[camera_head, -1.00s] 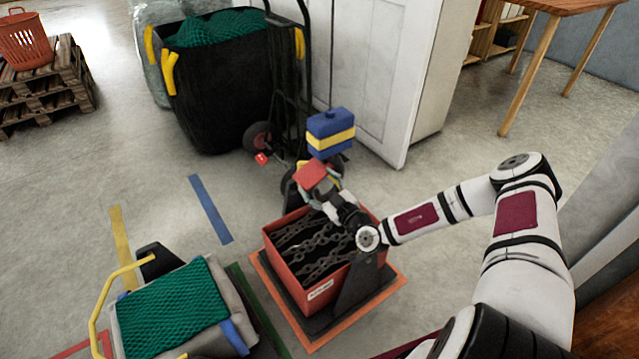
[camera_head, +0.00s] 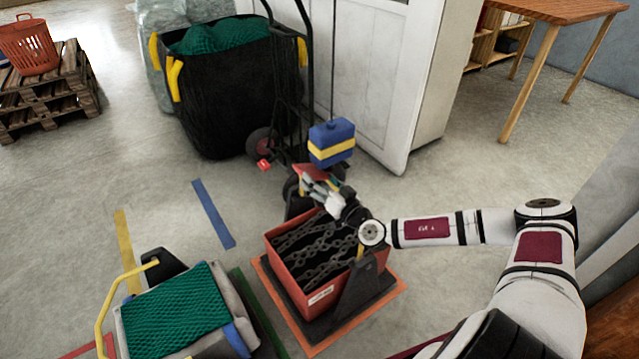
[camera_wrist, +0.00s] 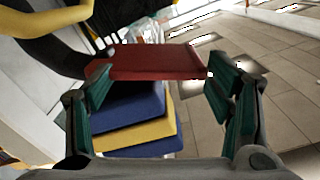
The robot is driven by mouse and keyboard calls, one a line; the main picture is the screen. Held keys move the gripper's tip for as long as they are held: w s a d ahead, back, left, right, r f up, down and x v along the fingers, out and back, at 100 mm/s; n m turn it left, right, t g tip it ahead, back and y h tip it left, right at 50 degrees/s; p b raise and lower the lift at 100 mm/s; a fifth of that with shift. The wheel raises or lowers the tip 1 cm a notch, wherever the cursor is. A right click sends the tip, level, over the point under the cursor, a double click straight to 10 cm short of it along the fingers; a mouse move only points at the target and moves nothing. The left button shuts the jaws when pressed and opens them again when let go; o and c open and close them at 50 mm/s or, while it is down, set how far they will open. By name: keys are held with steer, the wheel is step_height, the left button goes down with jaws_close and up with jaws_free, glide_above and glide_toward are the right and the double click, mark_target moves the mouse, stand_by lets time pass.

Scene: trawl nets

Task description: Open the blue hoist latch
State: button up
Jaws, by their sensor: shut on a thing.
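The blue hoist (camera_head: 331,133), a blue block with a yellow band, is just beyond my gripper in the head view. In the wrist view its blue and yellow body (camera_wrist: 130,101) is behind and below a flat red plate (camera_wrist: 157,62). My gripper (camera_wrist: 160,85) has its green-padded fingers at the plate's two side edges and is shut on it. The head view shows my gripper (camera_head: 318,180) with part of the red plate (camera_head: 309,171) at its tip. How the plate joins the hoist is hidden, and I cannot tell whether it is the latch.
A red box of dark chains (camera_head: 283,268) stands below my gripper. A black bag with green net (camera_head: 225,105) and a hand truck (camera_head: 305,60) are behind. A white cabinet (camera_head: 385,80) is at the right. A bin with green net (camera_head: 175,310) is at lower left.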

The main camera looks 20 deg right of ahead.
steer(key=shift+d+r+m, duration=0.1)
steer(key=shift+r+m, duration=0.05)
steer(key=shift+m, duration=0.35)
steer(key=o, duration=1.7)
steer(key=v, duration=1.2)
steer(key=shift+r, duration=0.1)
